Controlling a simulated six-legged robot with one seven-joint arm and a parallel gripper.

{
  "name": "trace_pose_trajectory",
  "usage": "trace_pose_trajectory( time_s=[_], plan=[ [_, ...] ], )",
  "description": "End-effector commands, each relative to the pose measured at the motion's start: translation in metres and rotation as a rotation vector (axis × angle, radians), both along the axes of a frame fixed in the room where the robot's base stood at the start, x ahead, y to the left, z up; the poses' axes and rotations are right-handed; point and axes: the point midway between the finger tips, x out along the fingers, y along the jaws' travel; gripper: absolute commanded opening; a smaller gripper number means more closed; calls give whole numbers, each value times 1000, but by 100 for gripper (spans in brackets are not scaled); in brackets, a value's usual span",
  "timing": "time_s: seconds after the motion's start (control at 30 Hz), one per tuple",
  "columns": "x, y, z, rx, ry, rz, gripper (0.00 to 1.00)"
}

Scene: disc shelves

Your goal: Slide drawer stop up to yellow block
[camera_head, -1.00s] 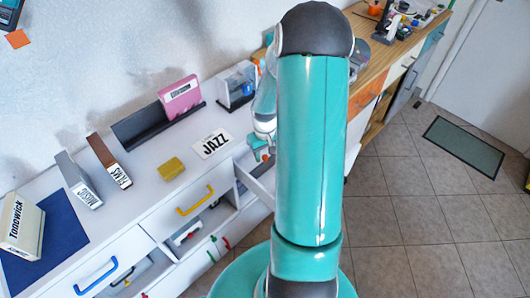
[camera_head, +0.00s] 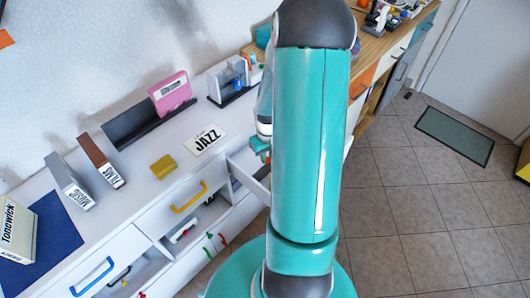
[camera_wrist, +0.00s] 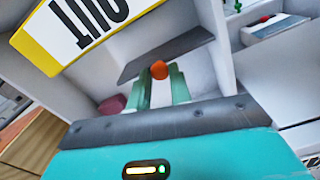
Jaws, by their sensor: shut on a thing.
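My gripper (camera_wrist: 162,76) shows in the wrist view with its two pale green fingers shut on an orange knob (camera_wrist: 160,69). A dark grey plate (camera_wrist: 172,52), which looks like the drawer stop, lies just behind the knob inside a white drawer (camera_wrist: 222,85). In the wrist view, a yellow-edged piece with big upside-down black letters (camera_wrist: 85,35) stands at the upper left. In the head view, a yellow block (camera_head: 163,167) lies on the white cabinet top, apart from my arm. There, my arm hides the fingertips and most of the open drawer (camera_head: 243,168).
A JAZZ card (camera_head: 205,140), a pink case (camera_head: 171,92) in a dark rack and a clear-sided holder (camera_head: 229,80) stand on the cabinet top. A reddish round thing (camera_wrist: 112,104) lies left of my fingers.

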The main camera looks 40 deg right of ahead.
Motion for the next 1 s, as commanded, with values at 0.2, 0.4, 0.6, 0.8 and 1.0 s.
trace_pose_trajectory(
  time_s=[0.2, 0.4, 0.6, 0.8, 1.0],
  plan=[
    [0, 0, 0, -1, -1, 0, 43],
    [0, 0, 0, 0, 0, 0, 43],
    [1, -1, 14, -2, -1, 0, 43],
    [1, -1, 53, -5, -4, 0, 43],
    [1, -1, 98, -5, -4, 0, 43]
  ],
)
